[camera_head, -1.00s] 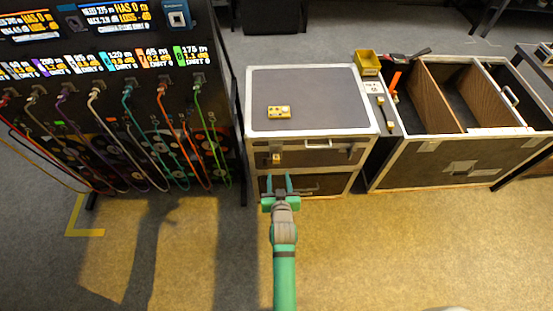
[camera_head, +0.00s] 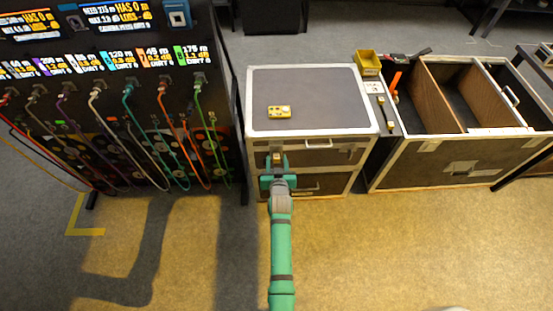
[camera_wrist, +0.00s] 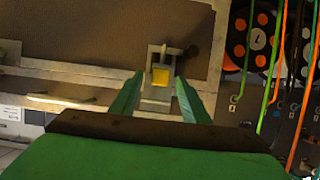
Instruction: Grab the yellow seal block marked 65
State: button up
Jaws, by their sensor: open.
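The small yellow seal block (camera_head: 277,157) sits at the front latch of the grey flight case. In the wrist view the yellow seal block (camera_wrist: 161,77) shows ahead, seated in a pale metal latch fitting. Its number is too small to read. My gripper (camera_head: 278,168) is at the case front, just below the block in the head view. In the wrist view my gripper's (camera_wrist: 158,84) two green fingers are apart, with the block showing between their tips. Whether the fingers overlap it in depth I cannot tell.
A rack of coloured cables (camera_head: 140,130) stands close on the left. An open compartment case (camera_head: 440,160) stands on the right. The floor in front is clear.

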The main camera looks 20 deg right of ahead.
jog(key=shift+w+d+f, duration=0.1)
jog(key=shift+w, duration=0.3)
grip_shut()
